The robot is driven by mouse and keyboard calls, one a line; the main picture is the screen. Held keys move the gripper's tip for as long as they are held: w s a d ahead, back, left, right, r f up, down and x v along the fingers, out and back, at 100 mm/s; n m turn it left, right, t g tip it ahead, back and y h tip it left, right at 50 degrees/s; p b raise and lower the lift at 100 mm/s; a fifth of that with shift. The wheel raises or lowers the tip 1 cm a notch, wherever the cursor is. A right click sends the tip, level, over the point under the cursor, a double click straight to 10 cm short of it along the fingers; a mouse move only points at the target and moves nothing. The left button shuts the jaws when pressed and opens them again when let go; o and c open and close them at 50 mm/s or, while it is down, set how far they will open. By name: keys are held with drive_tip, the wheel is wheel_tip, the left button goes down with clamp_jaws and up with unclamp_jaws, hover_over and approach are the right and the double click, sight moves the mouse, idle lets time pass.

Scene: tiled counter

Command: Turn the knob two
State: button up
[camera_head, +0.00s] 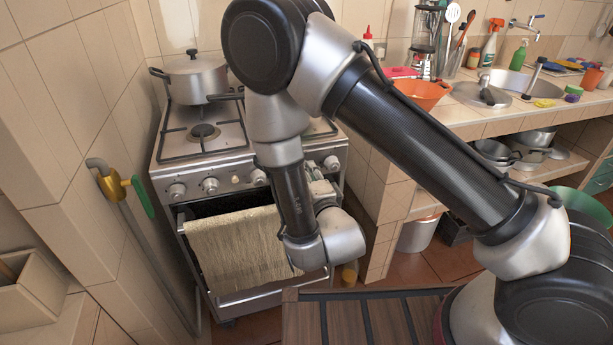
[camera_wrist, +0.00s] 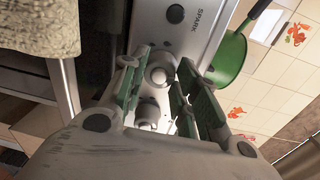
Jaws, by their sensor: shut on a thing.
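The stove's front panel (camera_head: 235,180) carries a row of knobs. The leftmost knob (camera_head: 177,190), the one beside it (camera_head: 210,185) and one further right (camera_head: 258,177) show clear of my arm. My gripper (camera_wrist: 161,76) is at the right part of the panel, largely hidden by my arm in the head view. In the wrist view its green-padded fingers stand on either side of a pale round knob (camera_wrist: 160,70) and are closed on it. Another round knob (camera_wrist: 147,114) shows lower, between the fingers. I cannot tell the knobs' numbers.
A cloth (camera_head: 238,250) hangs over the oven door handle below the panel. A lidded pot (camera_head: 196,78) stands on the back left burner. A green pan (camera_wrist: 230,52) shows right of the panel in the wrist view. The tiled counter (camera_head: 490,118) is to the right.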

drive_tip(key=shift+m, duration=0.8)
drive_tip(key=o, duration=1)
drive_tip(key=shift+o, duration=0.2)
